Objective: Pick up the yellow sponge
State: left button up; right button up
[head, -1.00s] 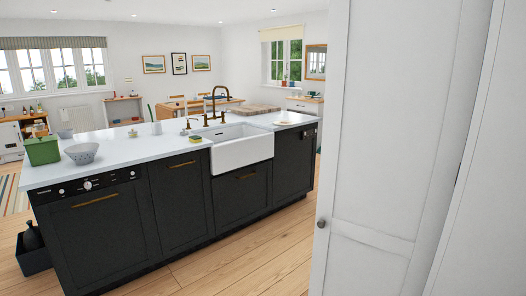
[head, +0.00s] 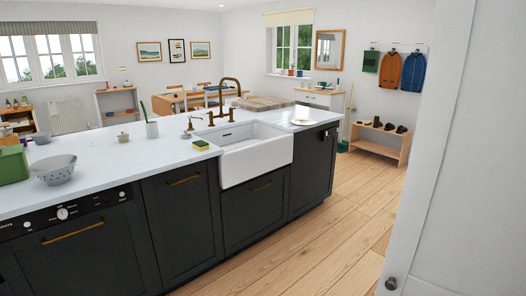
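The yellow sponge (head: 201,144) lies on the white counter of the dark kitchen island, just left of the white sink (head: 254,155). It has a yellow body and a green layer on top. Neither of my grippers shows in the head view, so nothing is seen touching the sponge.
A grey colander (head: 54,170) and a green box (head: 12,165) stand on the counter at left. A brass tap (head: 231,92) rises behind the sink. A white door (head: 458,190) fills the right side. Wooden floor (head: 335,225) lies clear between island and door.

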aim_at(202, 146)
jog(key=i+j, duration=0.4)
jog(key=i, duration=0.2)
jog(key=i+j+z, duration=0.1)
jog(key=i+j, duration=0.35)
jog(key=i, duration=0.2)
jog(key=i+j, duration=0.45)
jog(key=i, duration=0.15)
